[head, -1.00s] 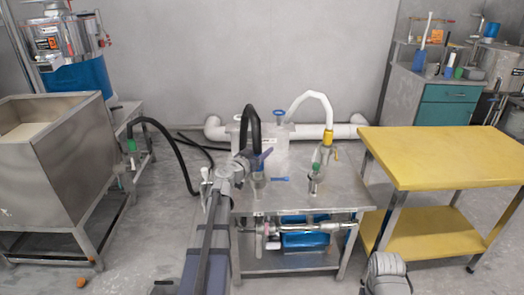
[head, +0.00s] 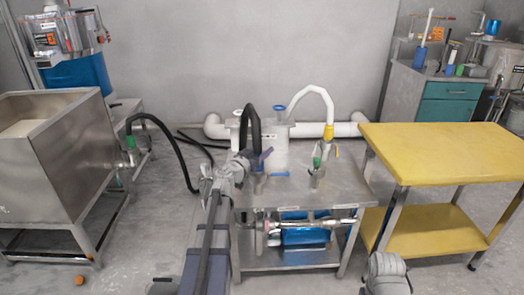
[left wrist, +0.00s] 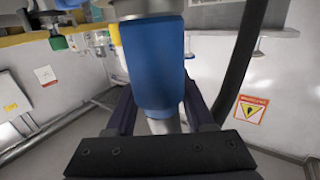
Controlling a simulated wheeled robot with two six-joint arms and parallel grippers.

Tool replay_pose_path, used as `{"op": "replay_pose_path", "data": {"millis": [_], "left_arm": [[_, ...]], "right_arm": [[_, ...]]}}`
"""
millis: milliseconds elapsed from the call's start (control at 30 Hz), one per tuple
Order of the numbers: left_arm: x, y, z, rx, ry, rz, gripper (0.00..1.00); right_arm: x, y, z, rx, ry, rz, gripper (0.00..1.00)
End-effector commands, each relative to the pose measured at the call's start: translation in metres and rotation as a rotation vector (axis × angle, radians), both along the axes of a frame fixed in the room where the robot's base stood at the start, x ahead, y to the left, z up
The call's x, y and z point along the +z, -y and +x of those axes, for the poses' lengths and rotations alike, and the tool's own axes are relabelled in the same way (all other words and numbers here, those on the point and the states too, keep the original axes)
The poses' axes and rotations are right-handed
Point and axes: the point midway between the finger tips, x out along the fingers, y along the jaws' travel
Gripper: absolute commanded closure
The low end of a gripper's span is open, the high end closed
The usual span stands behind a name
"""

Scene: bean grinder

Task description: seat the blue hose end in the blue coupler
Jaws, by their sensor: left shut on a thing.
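The blue hose end (left wrist: 153,65) fills the middle of the left wrist view, between the two dark fingers of my left gripper (left wrist: 158,108). In the head view my left gripper (head: 261,158) is shut on it at the left part of the steel bench. The black hose (head: 255,122) arches up from the grip. A metal fitting (head: 259,184) stands just below the gripper, with a blue lever (head: 280,174) to its right. I cannot tell whether the hose end touches or sits in it. The blue coupler is not clearly distinguishable. My right gripper's fingers are not in view.
A white hose (head: 318,95) with a yellow end (head: 328,131) stands near a green-marked fitting (head: 317,160) on the steel bench (head: 345,189). A yellow table (head: 440,155) stands to the right, a steel hopper (head: 50,150) to the left.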

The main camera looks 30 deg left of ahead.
Motion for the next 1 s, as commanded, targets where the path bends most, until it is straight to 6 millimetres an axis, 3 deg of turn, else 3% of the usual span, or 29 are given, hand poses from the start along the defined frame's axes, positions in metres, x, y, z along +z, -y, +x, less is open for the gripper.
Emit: {"op": "replay_pose_path", "data": {"millis": [67,100,367,700,1000], "left_arm": [[-0.003,0.000,0.000,0.000,0.000,-0.001,1.00],[-0.001,0.000,0.000,0.000,0.000,-0.001,0.42],[-0.001,0.000,0.000,0.000,0.000,0.000,0.13],[-0.001,0.000,-0.001,0.000,0.000,0.000,0.12],[0.001,0.000,-0.035,0.002,0.000,0.000,0.12]], "right_arm": [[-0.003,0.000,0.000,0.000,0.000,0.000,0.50],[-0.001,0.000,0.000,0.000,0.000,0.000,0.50],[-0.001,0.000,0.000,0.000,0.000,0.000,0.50],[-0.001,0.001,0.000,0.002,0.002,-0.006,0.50],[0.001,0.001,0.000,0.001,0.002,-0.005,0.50]]}}
